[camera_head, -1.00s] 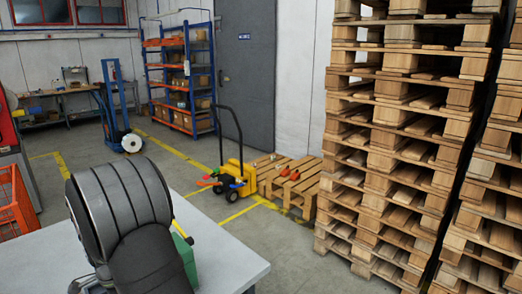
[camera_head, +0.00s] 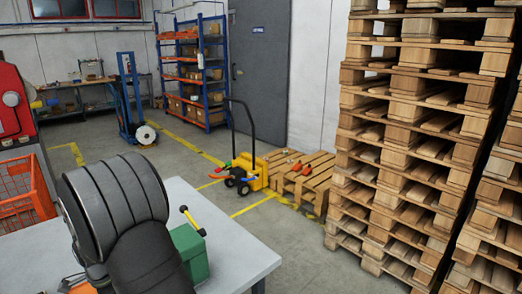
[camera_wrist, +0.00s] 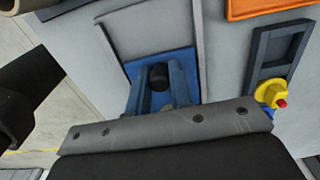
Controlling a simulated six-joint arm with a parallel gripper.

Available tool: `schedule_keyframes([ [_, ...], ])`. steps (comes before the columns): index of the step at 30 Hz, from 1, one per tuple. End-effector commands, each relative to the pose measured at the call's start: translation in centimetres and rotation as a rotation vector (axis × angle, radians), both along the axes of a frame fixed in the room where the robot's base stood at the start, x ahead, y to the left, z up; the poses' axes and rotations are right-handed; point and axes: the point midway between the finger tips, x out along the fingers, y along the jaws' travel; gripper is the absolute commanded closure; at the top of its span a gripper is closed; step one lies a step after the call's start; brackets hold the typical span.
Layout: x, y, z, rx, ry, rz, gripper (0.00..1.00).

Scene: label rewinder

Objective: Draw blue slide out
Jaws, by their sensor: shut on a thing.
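In the wrist view, a blue slide (camera_wrist: 186,59) sits in an upright slot in a light grey panel. A short black knob (camera_wrist: 158,77) stands out in front of it. My gripper (camera_wrist: 158,92) has its two blue-grey fingers on either side of the knob and is shut on it. The lower part of the slide is hidden behind the fingers and the grey bar of my wrist. I cannot tell how far the slide stands out. In the head view neither the slide nor my fingertips show.
A yellow knob with a red tip (camera_wrist: 271,94) is right of the slot, near a dark frame (camera_wrist: 265,50). An orange part (camera_wrist: 262,8) is above. The head view shows a grey table (camera_head: 235,245), green box (camera_head: 193,258), pallet stack (camera_head: 405,140) and red machine (camera_head: 12,110).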

Motion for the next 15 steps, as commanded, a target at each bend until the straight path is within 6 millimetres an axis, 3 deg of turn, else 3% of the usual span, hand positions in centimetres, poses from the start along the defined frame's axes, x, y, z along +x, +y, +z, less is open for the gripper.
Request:
schedule_keyframes([
  [15, -2.2, 2.2, -0.1, -0.001, 0.001, 0.001, 0.93],
])
